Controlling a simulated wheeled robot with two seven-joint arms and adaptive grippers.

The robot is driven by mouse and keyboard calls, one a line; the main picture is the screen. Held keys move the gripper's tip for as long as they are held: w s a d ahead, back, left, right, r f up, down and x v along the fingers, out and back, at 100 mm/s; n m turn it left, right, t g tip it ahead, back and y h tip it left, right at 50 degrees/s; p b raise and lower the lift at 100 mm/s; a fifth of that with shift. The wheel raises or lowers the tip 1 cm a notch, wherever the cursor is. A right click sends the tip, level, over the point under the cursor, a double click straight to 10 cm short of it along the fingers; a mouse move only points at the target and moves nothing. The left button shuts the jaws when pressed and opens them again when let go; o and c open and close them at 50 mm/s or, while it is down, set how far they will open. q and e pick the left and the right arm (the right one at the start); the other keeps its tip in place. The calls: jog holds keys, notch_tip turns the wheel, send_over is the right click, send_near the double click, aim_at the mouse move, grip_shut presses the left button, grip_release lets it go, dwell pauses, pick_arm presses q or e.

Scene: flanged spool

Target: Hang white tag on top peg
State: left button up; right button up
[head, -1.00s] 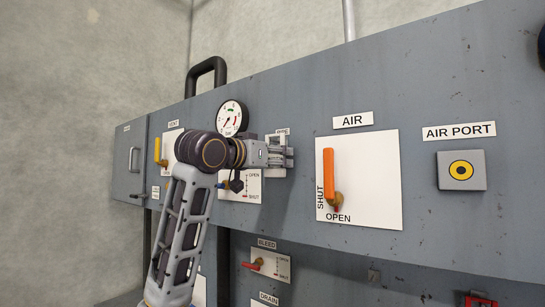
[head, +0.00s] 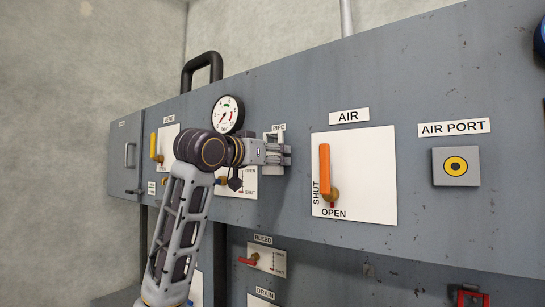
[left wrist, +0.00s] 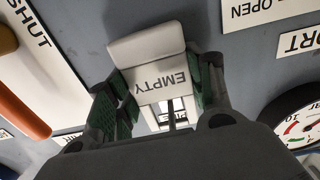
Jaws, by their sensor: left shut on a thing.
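A white tag (left wrist: 148,46) marked EMPTY shows in the left wrist view, upside down, between my two green-padded fingers. My left gripper (left wrist: 163,88) is shut on it. In the head view my left gripper (head: 284,155) is in front of the grey panel, just below the small PIPE label (head: 279,128) and left of the white AIR plate. I cannot pick out the tag clearly there. The top peg cannot be made out; the gripper may hide it. My right gripper is not in view.
The orange AIR lever (head: 324,170) stands out from its plate right of the gripper. A round gauge (head: 228,115) is close on the left, with a yellow lever (head: 154,146) beyond. A red BLEED lever (head: 250,260) is lower. The grey panel (head: 290,205) is bare below the gripper.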

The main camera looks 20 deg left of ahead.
pick_arm(q)
jog(key=o, duration=1)
jog(key=shift+s, duration=0.1)
jog(key=v, duration=1.1)
jog(key=shift+s+a, duration=0.15)
jog(key=shift+s, duration=0.25)
jog(key=shift+w, duration=0.1)
